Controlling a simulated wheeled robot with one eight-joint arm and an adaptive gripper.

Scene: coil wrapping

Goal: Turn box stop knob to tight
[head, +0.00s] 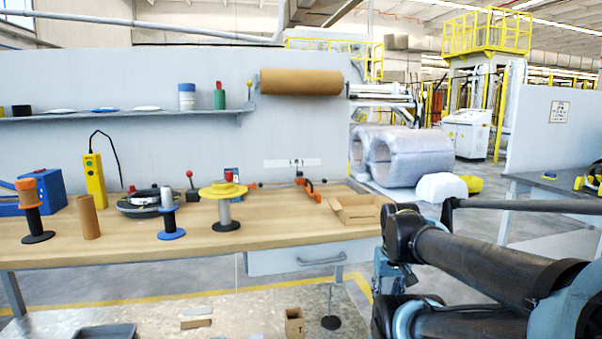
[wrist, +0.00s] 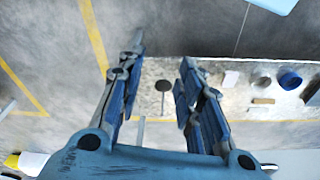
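No part in view is marked clearly as the box stop knob. Orange parts with a dark knob-like piece (head: 308,188) sit at the back of the wooden bench (head: 290,236), left of an open cardboard box (head: 356,209). Whether this is the box stop, and its tight or loose setting, I cannot tell. My gripper (wrist: 160,58) is open and empty in the wrist view, its two blue-grey fingers apart above the floor. In the head view my arm is at the right, off the bench's right end, and the fingers cannot be made out.
A yellow spool (head: 222,192), a blue-based spool (head: 170,222), a cardboard tube (head: 88,217), a yellow pendant (head: 95,180) and an orange spool (head: 30,197) stand on the bench. A brown roll (head: 300,81) hangs above. A drawer (head: 300,258) is below the top. The bench's front middle is clear.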

